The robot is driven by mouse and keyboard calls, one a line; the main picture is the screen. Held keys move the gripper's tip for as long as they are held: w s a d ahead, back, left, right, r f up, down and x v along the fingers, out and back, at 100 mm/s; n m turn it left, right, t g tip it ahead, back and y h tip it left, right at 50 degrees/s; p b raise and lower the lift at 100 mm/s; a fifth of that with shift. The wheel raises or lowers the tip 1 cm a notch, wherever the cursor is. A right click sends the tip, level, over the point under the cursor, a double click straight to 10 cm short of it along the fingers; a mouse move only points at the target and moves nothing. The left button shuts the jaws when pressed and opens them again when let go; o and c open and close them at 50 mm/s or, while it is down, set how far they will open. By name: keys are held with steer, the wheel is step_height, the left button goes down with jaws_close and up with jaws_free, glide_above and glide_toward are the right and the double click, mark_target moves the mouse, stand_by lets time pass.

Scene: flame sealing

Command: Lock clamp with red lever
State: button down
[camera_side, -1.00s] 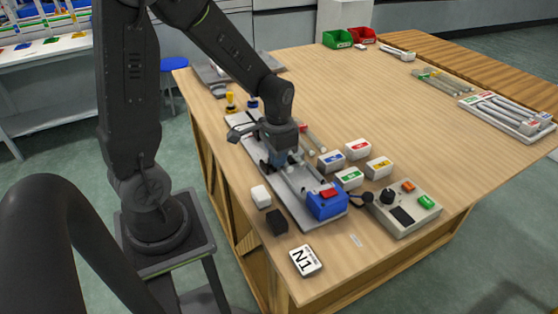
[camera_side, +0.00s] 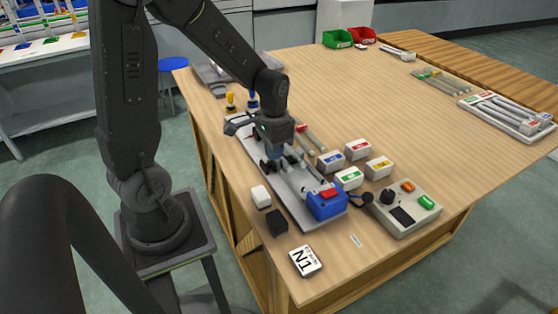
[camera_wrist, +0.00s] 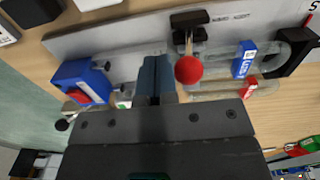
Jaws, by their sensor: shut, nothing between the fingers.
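The clamp (camera_wrist: 190,24) is a black block on the grey base plate (camera_wrist: 130,32), at the top middle of the wrist view. Its lever ends in a red ball (camera_wrist: 189,69), which points toward my gripper. My gripper (camera_wrist: 155,66) is shut and empty, its blue fingertips just left of the red ball; I cannot tell whether they touch it. In the side view my gripper (camera_side: 268,152) is low over the plate, and I cannot make out the red lever there. Clear tubing with a blue tag (camera_wrist: 244,60) and a red tag (camera_wrist: 248,89) runs beside the clamp.
A blue unit (camera_side: 326,204) with a red top sits at the plate's near end. A grey control box (camera_side: 404,208) and several white boxes with coloured labels, one green (camera_side: 348,178), stand to the right. A black block (camera_side: 277,222) lies left of the plate. The table's middle right is clear.

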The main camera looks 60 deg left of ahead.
steer(key=shift+a+r, duration=0.15)
steer(key=shift+a, duration=0.75)
steer(key=shift+a, duration=0.55)
steer(key=shift+d, duration=0.6)
steer(key=shift+r, duration=3.9)
